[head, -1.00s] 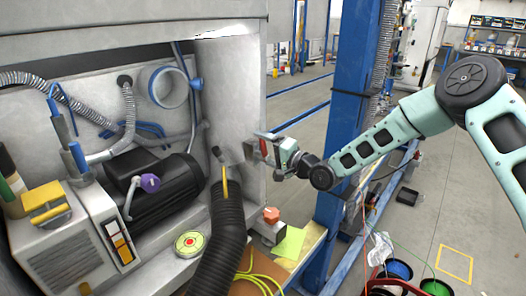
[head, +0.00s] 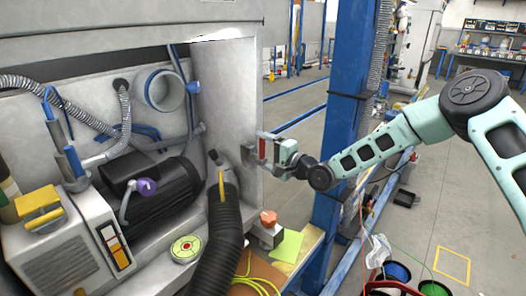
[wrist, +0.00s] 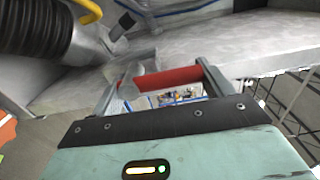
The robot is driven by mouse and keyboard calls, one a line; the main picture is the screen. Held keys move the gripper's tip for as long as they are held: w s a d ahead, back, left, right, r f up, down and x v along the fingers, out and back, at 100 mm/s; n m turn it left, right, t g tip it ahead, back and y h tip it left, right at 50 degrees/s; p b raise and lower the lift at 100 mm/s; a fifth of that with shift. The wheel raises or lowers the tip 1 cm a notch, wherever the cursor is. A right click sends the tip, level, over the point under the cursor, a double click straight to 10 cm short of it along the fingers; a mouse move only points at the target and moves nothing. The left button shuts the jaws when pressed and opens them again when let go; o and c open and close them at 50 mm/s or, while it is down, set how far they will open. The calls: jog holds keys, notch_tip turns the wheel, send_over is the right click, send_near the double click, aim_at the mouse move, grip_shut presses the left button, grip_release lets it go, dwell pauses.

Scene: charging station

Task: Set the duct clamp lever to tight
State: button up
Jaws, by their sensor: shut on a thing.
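The duct is a black ribbed hose (head: 217,235) in front of the open cabinet; it also shows at upper left in the wrist view (wrist: 38,27). A yellow piece (head: 222,186) with a dark tip stands at its upper end. My gripper (head: 262,150) is to the right of the hose, at the cabinet's side panel. It is shut on a red bar (wrist: 167,77), which spans between the fingers in the wrist view. A grey fitting (head: 247,152) sits beside the bar at the panel. I cannot tell how the bar joins the hose clamp.
The cabinet side panel (head: 230,90) stands close behind my gripper. A blue post (head: 345,130) rises behind my forearm. A black motor (head: 165,195), a blue-rimmed round port (head: 165,90) and an orange knob (head: 268,217) are nearby. The open floor lies to the right.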

jog(key=o, duration=1.4)
jog(key=shift+c, duration=0.2)
jog(key=b+v, duration=0.1)
jog(key=v, duration=1.6)
jog(key=shift+d, duration=0.25)
jog(key=shift+s+r, duration=0.1)
jog(key=shift+s, duration=0.05)
jog(key=s+a+f+n+g+h+p, duration=0.2)
jog(key=s+a+n+g+h, duration=0.4)
jog(key=s+a+n+g, duration=0.4)
jog(key=s+d+r+n+g+h+p, duration=0.1)
jog(key=s+r+n+h, duration=0.1)
jog(key=s, duration=0.6)
jog(key=s+d+r+n+g+h+p, duration=0.1)
jog(key=s+d+r+n+h, duration=0.1)
jog(key=s+r, duration=0.3)
jog(key=s+d+r+n+h+p, duration=0.1)
jog(key=s+r, duration=0.3)
jog(key=s, duration=0.7)
jog(key=shift+s+d+n+g+h, duration=0.35)
jog(key=shift+d+n+h, duration=0.25)
jog(key=shift+n, duration=0.3)
